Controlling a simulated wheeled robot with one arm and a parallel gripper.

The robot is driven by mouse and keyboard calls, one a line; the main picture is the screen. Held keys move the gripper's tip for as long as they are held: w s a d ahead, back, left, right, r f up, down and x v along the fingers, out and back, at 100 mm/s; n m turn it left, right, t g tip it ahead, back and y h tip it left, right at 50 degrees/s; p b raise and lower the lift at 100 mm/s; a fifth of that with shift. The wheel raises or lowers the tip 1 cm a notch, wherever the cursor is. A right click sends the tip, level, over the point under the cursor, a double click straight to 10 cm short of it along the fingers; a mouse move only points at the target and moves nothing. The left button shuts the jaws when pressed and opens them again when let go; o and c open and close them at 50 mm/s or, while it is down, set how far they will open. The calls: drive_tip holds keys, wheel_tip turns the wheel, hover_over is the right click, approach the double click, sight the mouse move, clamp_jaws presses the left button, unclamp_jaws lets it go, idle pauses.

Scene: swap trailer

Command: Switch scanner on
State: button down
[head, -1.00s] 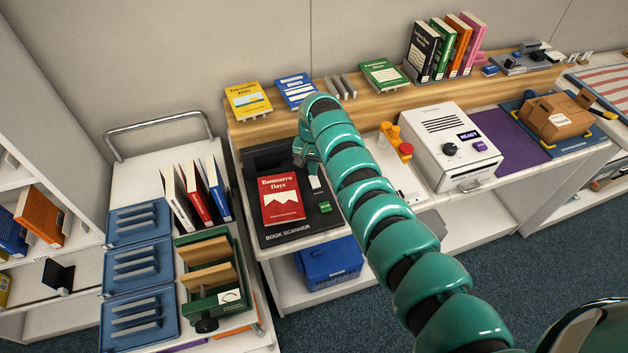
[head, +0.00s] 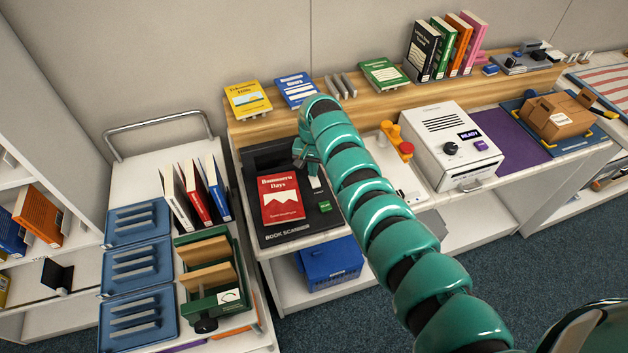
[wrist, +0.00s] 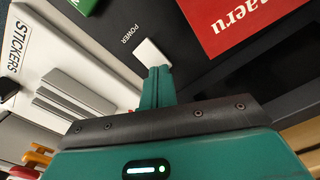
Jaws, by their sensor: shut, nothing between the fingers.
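The book scanner (head: 285,236) is a black flatbed unit on the counter, with a red book (head: 282,200) lying on it. Its white power switch (wrist: 150,52) sits beside the word POWER in the wrist view; in the head view the switch (head: 316,183) is small, right of the book. A small green patch (head: 325,207) is in front of the switch. My gripper (wrist: 157,74) is shut and empty, its fingertips right at the near edge of the switch. I cannot tell whether they touch it. In the head view my gripper (head: 313,166) is partly hidden by my arm.
A white machine (head: 450,145) with a READY display stands to the right. A trolley with blue trays (head: 137,268) and a green bin (head: 214,275) is at the left. Books lie on the wooden ledge (head: 330,105) behind. In the wrist view a STICKERS holder (wrist: 30,50) is close by.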

drive_tip(key=shift+f+b, duration=0.4)
drive_tip(key=shift+f, duration=0.15)
drive_tip(key=shift+r, duration=0.15)
drive_tip(key=shift+r+p, duration=1.2)
drive_tip(key=shift+r, duration=2.2)
